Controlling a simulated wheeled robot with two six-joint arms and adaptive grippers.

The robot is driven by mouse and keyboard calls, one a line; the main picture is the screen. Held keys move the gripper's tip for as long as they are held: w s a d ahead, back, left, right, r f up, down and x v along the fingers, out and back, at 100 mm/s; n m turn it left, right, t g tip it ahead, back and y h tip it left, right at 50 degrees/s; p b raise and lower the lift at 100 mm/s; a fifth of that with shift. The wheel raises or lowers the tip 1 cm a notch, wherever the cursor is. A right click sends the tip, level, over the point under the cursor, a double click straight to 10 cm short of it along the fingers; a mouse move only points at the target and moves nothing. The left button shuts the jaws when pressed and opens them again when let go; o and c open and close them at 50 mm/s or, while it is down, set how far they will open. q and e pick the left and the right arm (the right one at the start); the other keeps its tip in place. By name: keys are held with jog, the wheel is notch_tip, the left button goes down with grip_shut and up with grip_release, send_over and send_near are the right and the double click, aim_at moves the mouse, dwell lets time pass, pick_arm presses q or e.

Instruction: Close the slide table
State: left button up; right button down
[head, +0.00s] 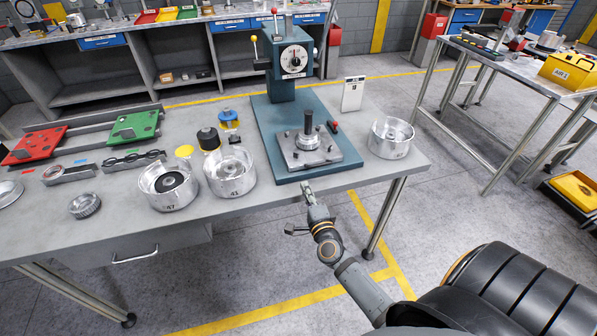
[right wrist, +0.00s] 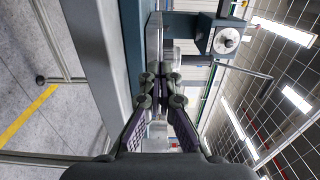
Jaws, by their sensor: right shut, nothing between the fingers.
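The slide table (head: 340,158) is a grey metal plate on the front part of the teal press base (head: 260,120). It carries a round fixture with an upright dark post (head: 308,124) and sits forward of the press column, near the bench's front edge. My right gripper (head: 306,187) is in front of the slide table, at the bench edge, with its fingers pointing towards the press. Its fingertips (right wrist: 160,78) are together and hold nothing. Whether they touch the slide table I cannot tell. My left gripper is not in view.
Metal housings stand left (head: 230,172) and right (head: 390,138) of the press base. A white sign (head: 353,94) stands behind the slide table. Red (head: 35,145) and green (head: 134,125) plates lie at the bench's left. The floor in front is clear.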

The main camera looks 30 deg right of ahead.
aim_at(296, 166)
jog(key=x, duration=0.8)
jog(key=shift+a, duration=0.1)
